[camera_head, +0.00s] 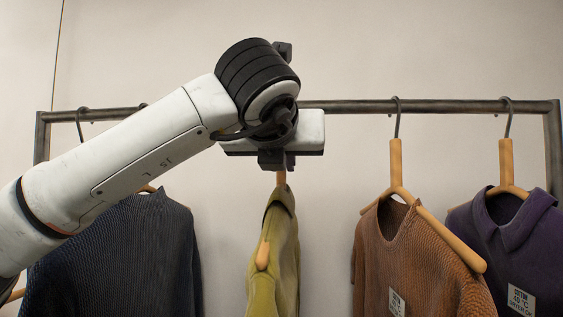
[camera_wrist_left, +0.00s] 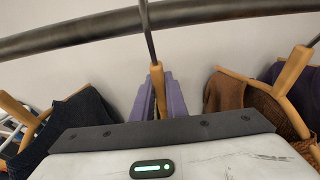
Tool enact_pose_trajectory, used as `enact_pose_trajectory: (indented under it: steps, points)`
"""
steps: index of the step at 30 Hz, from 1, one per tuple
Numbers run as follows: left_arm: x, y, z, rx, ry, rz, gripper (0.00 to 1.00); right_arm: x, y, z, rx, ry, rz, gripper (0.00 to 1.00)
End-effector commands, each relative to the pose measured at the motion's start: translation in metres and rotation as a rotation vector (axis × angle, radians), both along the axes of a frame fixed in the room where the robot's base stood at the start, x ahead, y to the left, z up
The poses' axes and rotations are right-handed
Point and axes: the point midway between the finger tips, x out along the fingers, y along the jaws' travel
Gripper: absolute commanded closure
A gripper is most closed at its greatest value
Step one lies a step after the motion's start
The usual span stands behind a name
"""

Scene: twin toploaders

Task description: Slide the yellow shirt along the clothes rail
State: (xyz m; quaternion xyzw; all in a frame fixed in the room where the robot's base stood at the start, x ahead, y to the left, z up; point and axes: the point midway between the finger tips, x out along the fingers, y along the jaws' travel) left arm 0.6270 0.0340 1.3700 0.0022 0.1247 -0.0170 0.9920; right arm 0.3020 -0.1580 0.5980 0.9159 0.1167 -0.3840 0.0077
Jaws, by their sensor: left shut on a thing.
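The yellow shirt (camera_head: 284,255) hangs edge-on from a wooden hanger (camera_head: 281,178) near the middle of the clothes rail (camera_head: 350,106). My left gripper (camera_head: 277,163) is at the top of this hanger, just above the shirt's collar. In the left wrist view its purple fingers are shut on the hanger's wooden neck (camera_wrist_left: 157,82). The dark hook (camera_wrist_left: 147,30) rises from the neck to the rail (camera_wrist_left: 75,34). My gripper and wrist hide the hook in the head view. The shirt is out of sight in the wrist view. My right gripper is not in view.
A dark blue sweater (camera_head: 125,255) hangs to the left, partly behind my left arm. A brown sweater (camera_head: 410,260) and a purple shirt (camera_head: 515,245) hang to the right. Gaps of bare wall separate the yellow shirt from its neighbours on both sides.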

Motion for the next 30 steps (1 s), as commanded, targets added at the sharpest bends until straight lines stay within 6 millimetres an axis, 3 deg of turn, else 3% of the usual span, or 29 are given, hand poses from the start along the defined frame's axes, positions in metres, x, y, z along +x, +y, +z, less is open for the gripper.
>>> enact_pose_trajectory:
  steps: [22,23,26,30]
  points:
    - [-0.0003,-0.0003,-0.0029,-0.001,-0.002,-0.001,1.00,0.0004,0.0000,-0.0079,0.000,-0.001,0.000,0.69]
    - [-0.0003,-0.0003,-0.0029,-0.001,-0.002,-0.001,0.86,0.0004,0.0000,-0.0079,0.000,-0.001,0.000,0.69]
    - [-0.0003,-0.0002,-0.0031,0.000,-0.002,-0.001,0.69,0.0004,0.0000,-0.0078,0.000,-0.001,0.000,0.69]
    - [-0.0002,-0.0002,-0.0036,0.000,-0.001,-0.001,0.66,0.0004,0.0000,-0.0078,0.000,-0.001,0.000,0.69]
